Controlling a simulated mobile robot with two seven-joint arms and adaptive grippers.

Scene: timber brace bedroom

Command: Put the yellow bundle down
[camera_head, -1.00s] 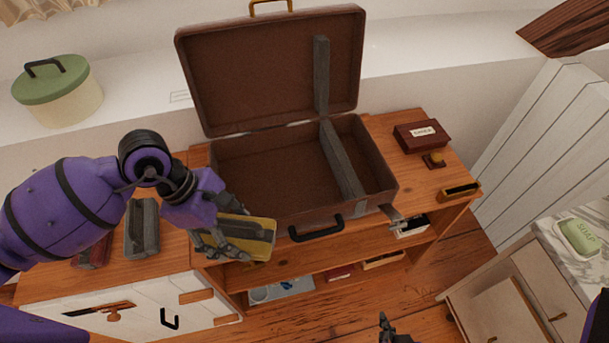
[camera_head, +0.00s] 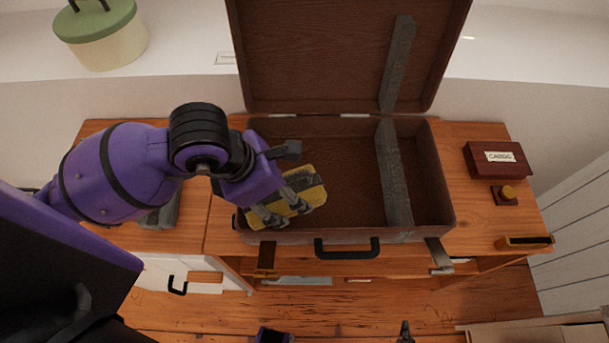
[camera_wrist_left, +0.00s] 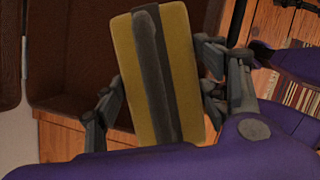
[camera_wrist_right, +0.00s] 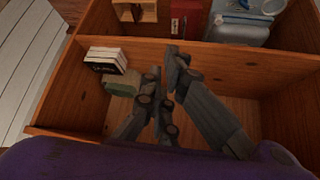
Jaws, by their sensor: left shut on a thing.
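The yellow bundle (camera_head: 305,187) has a dark grey band around its middle. My left gripper (camera_head: 282,203) is shut on it and holds it over the front left part of the open brown suitcase (camera_head: 345,235). The left wrist view shows the bundle (camera_wrist_left: 181,62) between the fingers (camera_wrist_left: 155,95). I cannot tell how far it is above the suitcase floor. A grey divider (camera_head: 393,175) splits the suitcase into a wide left part and a narrow right part, both bare where visible. My right gripper (camera_wrist_right: 178,85) is empty in front of the open shelf, its fingertips close together.
A red-brown labelled box (camera_head: 490,173), a small block with a yellow knob (camera_head: 506,194) and a small wooden tray (camera_head: 522,243) are right of the suitcase. A grey bundle (camera_head: 160,215) lies left, partly behind my arm. A green-lidded tin (camera_head: 105,45) stands on the ledge.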

